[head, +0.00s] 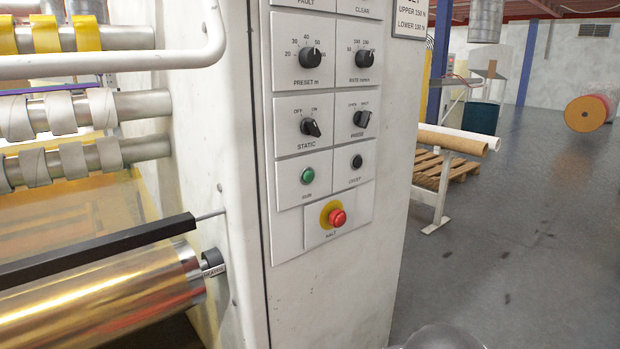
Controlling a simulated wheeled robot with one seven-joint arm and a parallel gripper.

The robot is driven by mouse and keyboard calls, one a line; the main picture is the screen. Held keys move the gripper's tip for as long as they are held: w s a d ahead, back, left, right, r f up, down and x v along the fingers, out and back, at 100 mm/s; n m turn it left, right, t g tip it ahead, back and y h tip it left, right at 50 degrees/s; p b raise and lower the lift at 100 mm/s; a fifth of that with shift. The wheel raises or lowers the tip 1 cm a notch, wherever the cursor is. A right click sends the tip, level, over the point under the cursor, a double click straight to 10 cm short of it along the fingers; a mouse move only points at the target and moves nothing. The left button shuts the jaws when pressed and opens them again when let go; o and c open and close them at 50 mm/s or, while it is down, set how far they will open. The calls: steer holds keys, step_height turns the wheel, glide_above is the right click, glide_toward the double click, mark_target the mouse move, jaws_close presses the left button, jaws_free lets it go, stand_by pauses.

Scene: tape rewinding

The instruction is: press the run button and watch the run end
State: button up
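The green run button (308,176) is on the lower left of the control panel, above its label. A black button (357,162) is to its right on a separate plate. The red halt button (337,217) on a yellow disc is below them. Above are the STATIC selector (311,127), a second selector (363,119), and two dials, PRESET m (310,57) and another (365,58). A gold roll (100,295) lies at the lower left; I cannot tell whether it turns. My gripper is not in view.
A white rail (120,65) and a black bar (95,250) stand out left of the panel. Rolls on a rack (440,185) and a wooden pallet (450,166) are behind at right. The grey floor (530,240) there is mostly clear.

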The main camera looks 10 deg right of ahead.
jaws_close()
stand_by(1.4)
